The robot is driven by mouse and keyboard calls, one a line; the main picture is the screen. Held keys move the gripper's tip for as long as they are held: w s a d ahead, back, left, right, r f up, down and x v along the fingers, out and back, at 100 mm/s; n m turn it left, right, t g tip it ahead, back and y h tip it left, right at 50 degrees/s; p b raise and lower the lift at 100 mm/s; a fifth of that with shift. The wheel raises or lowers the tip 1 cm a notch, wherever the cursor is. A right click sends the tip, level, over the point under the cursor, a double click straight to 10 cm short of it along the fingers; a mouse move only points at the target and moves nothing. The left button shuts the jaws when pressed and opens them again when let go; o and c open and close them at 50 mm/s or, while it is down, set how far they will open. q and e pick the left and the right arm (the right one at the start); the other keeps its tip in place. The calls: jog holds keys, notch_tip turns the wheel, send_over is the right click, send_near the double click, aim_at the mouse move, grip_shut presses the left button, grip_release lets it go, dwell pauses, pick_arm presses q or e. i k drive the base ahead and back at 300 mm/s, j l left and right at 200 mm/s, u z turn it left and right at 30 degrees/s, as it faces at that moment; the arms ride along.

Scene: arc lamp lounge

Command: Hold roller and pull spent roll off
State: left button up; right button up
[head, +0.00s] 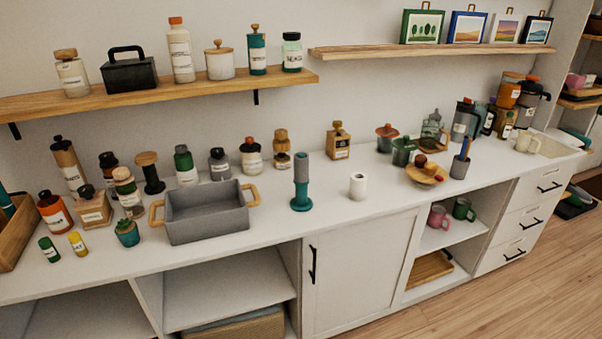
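A teal roller stand (301,197) with a round base stands upright on the white counter, right of the grey bin. A grey sleeve (302,168), which looks like the spent roll, sits around its upper part. A short white roll-like cylinder (357,186) with a dark opening on top stands apart to its right. Neither of my grippers is in view.
A grey bin (207,226) with wooden handles stands left of the roller. Bottles and jars crowd the counter's left and back. A wooden board (424,177) with small items and a dark cup (459,168) stand to the right. The counter (330,212) in front of the roller is clear.

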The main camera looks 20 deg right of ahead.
aim_at(301, 166)
jog(key=i+l, duration=0.8)
jog(key=l, duration=0.25)
jog(key=i+l, duration=0.35)
jog(key=l, duration=0.15)
